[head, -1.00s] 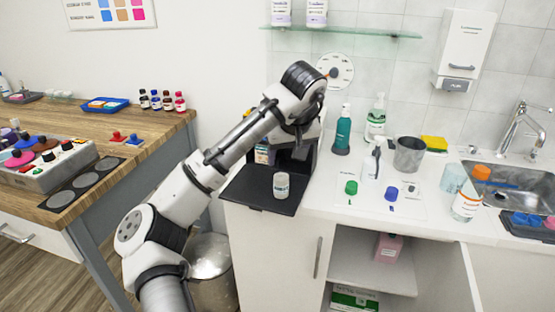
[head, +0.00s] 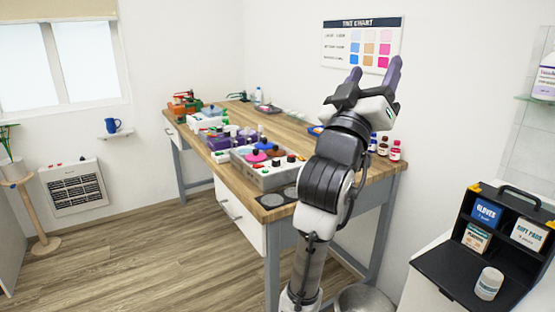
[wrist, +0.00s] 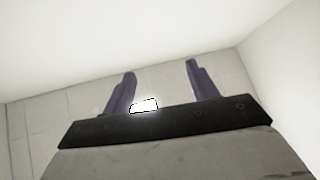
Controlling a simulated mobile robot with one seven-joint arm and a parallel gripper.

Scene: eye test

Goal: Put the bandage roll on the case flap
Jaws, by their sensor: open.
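The bandage roll (head: 489,283), a small white cylinder with a grey band, stands upright on the case flap (head: 447,267) at the lower right of the head view. The flap is a flat black panel folded down in front of the black case (head: 541,213). My gripper (head: 374,76) is raised, fingers up, well left of the roll and above the wooden bench. In the wrist view my gripper (wrist: 161,72) has its two purple fingers apart, with nothing between them. The roll and flap are out of the wrist view.
The case holds a blue gloves box (head: 486,212) and other labelled boxes. The wooden bench (head: 345,180) carries a grey tray (head: 267,181) of coloured knobs and several small bottles. A wall chart (head: 361,45) hangs behind my gripper. Open floor (head: 150,250) lies to the left.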

